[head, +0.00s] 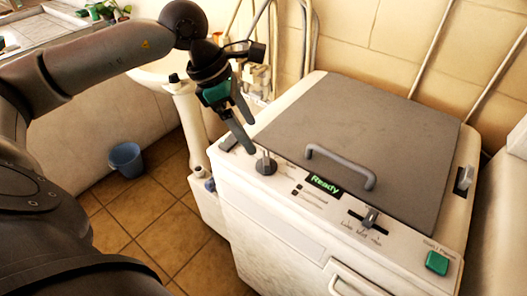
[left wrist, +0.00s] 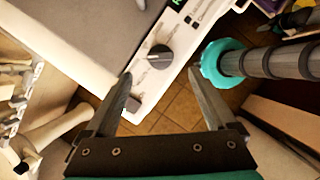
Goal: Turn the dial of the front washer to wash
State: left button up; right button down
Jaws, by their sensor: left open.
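The washer (head: 250,215) is a white top-loading machine with a grey lid (head: 350,125). Its dial (head: 265,163) is a grey knob on the left part of the front panel. The dial also shows in the left wrist view (left wrist: 159,57), beyond the fingertips. My left gripper (head: 245,118) is open and empty, above and slightly left of the dial and apart from it. In the left wrist view the open fingers (left wrist: 165,92) point toward the panel edge near the dial. The lit display (head: 324,185) reads "Ready". My right gripper is not in view.
A grey lid handle (head: 340,166), a slider (head: 370,216) and a green button (head: 437,263) are on the washer's top. A blue bucket (head: 126,159) stands on the tiled floor (head: 150,215). A white basin (head: 160,72) and pipes are behind my left arm.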

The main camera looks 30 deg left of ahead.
aim_at(266, 158)
pick_arm(q)
jog(key=x, duration=0.8)
jog(key=shift+f, duration=0.15)
jog(key=c, duration=1.4)
